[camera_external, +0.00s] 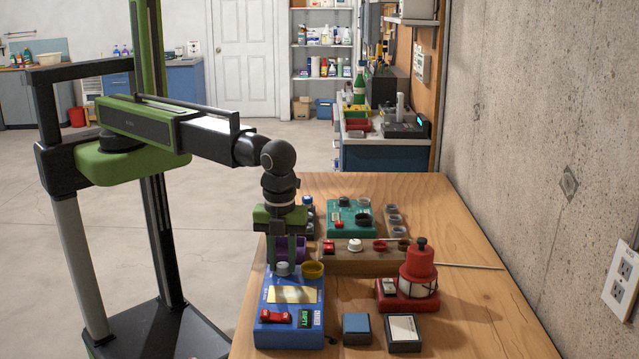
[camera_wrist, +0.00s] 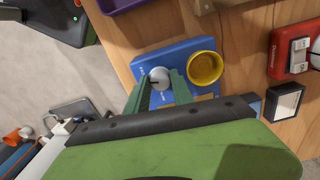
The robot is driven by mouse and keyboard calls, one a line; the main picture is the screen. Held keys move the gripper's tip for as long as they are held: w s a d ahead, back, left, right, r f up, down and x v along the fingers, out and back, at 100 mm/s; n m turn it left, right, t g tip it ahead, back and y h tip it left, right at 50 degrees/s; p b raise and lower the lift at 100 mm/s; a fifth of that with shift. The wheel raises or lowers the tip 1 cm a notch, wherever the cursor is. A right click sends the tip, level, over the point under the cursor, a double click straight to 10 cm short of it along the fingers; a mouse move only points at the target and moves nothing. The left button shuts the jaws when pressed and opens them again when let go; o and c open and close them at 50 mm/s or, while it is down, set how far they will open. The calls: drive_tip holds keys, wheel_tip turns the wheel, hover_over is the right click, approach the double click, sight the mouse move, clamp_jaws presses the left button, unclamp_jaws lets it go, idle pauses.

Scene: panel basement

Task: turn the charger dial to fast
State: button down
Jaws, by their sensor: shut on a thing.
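The charger is a blue box (camera_external: 290,296) at the near left of the wooden table, with a pale yellow panel, a red switch and a small green "EMPTY" label on its face. Its dial, a light grey knob (camera_external: 283,269), is at the far end of its top; in the wrist view the dial (camera_wrist: 159,77) has a dark pointer line. My gripper (camera_external: 284,264) points straight down over the charger. In the wrist view its two green fingers (camera_wrist: 160,82) are on either side of the dial, shut on it.
A yellow cup (camera_external: 313,270) stands right beside the dial, close to my gripper. A purple bin (camera_external: 291,248) is just behind. A red lantern (camera_external: 419,268), a blue block (camera_external: 357,328) and a white-topped box (camera_external: 404,333) stand to the right. The table's right side is mostly clear.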

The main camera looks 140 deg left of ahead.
drive_tip(key=shift+m, duration=1)
drive_tip(key=c, duration=1.1)
unclamp_jaws()
